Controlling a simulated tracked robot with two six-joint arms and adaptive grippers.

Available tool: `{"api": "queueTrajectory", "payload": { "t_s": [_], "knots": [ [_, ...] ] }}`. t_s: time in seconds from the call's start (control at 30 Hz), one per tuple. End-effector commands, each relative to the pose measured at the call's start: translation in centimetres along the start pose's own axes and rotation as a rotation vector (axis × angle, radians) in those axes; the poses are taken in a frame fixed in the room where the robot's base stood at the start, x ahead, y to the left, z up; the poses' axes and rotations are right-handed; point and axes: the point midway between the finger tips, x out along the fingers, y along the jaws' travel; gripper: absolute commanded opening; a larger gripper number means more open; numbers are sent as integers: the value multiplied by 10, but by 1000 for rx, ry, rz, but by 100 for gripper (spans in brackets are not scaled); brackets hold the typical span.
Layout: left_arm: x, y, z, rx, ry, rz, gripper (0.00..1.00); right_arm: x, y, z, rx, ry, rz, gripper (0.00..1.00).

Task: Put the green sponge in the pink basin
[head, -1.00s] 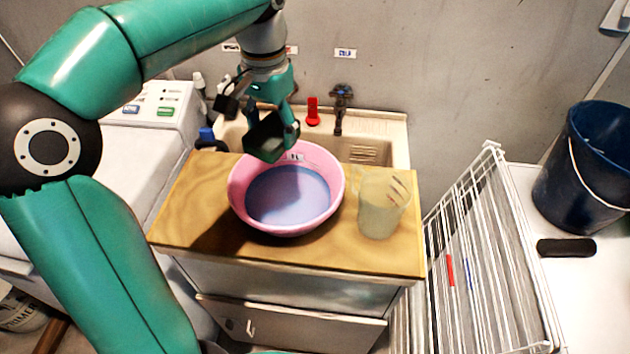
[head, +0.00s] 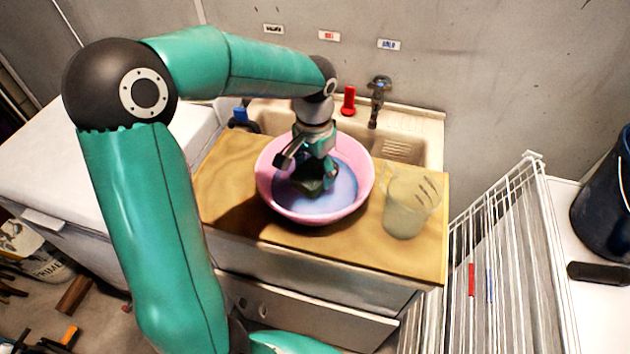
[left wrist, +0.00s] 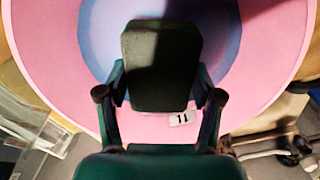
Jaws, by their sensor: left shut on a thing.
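The green sponge (left wrist: 161,66) is a dark green block between the two fingers of my left gripper (left wrist: 160,95) in the left wrist view. In the head view the left gripper (head: 318,180) reaches down inside the rim of the pink basin (head: 272,185), shut on the sponge (head: 308,184). The basin holds a bluish liquid. I cannot tell whether the sponge touches the liquid. The basin's pink wall (left wrist: 45,40) surrounds the sponge in the left wrist view. My right gripper is not in view.
The basin stands on a wooden board (head: 225,185) over a cabinet. A clear jug (head: 408,205) stands to its right. Behind are a sink (head: 425,125), a tap (head: 378,95) and a red object (head: 348,101). A white drying rack (head: 510,235) stands at the right.

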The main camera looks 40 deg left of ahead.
Motion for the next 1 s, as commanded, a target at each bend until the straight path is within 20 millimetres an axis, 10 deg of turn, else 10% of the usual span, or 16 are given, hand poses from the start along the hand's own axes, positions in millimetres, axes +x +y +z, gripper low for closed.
{"api": "queueTrajectory", "payload": {
  "t_s": [0.53,0.57,0.7,1.0],
  "knots": [
    [43,1,1,2,-2,2,33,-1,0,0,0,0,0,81],
    [43,1,1,2,-3,2,68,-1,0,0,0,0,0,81],
    [43,1,1,2,-3,1,91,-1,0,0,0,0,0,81],
    [42,1,0,2,-1,1,91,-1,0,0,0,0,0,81]
  ]
}}
